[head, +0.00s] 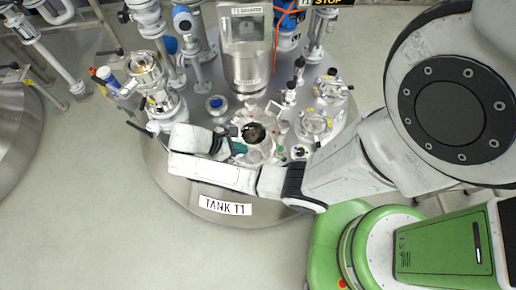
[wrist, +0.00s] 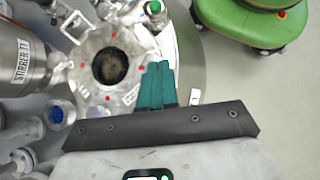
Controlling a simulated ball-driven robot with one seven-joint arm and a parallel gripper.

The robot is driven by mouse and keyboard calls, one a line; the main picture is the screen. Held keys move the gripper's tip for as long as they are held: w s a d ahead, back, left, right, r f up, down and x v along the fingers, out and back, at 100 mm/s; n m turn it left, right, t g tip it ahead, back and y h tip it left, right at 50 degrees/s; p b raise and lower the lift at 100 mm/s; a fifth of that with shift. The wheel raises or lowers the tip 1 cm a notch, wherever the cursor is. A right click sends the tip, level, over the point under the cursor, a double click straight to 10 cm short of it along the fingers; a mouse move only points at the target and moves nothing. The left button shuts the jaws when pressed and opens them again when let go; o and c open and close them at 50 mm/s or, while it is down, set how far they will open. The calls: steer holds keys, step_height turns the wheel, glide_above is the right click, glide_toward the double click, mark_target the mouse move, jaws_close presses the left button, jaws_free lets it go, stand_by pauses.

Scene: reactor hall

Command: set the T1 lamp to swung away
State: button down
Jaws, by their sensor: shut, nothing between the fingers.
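The lid of tank T1 (head: 178,190) fills the middle of the head view, with a white "TANK T1" label (head: 225,206) on its front side. On the lid is a round opening (head: 256,133) with a dark inside; it also shows in the wrist view (wrist: 110,67), with red dots around its pale flange. I cannot tell which fitting is the T1 lamp; no label for it is readable. My gripper (head: 239,148) has teal fingers, shut and empty, just left of the opening in the head view. In the wrist view the fingers (wrist: 158,66) are close together right of the opening.
The stirrer housing (head: 246,65) rises behind the opening; it stands at the left in the wrist view (wrist: 20,55). Pipes and valves (head: 150,80) crowd the lid's left side, and several fittings (head: 313,122) stand on its right. The floor (head: 90,220) in front is clear.

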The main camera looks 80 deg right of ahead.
mark_target(276, 152)
steer(key=shift+s+d+r+p+x, duration=0.15)
steer(key=shift+s+r+x, duration=0.1)
steer(key=shift+x, duration=1.8)
steer(key=shift+s+d+r+p+x, duration=0.15)
steer(key=shift+s+r+x, duration=0.1)
steer(key=shift+x, duration=1.85)
steer(key=shift+s+d+r+p+x, duration=0.15)
steer(key=shift+s+r+x, duration=0.15)
steer(key=shift+x, duration=1.75)
steer(key=shift+w, duration=0.1)
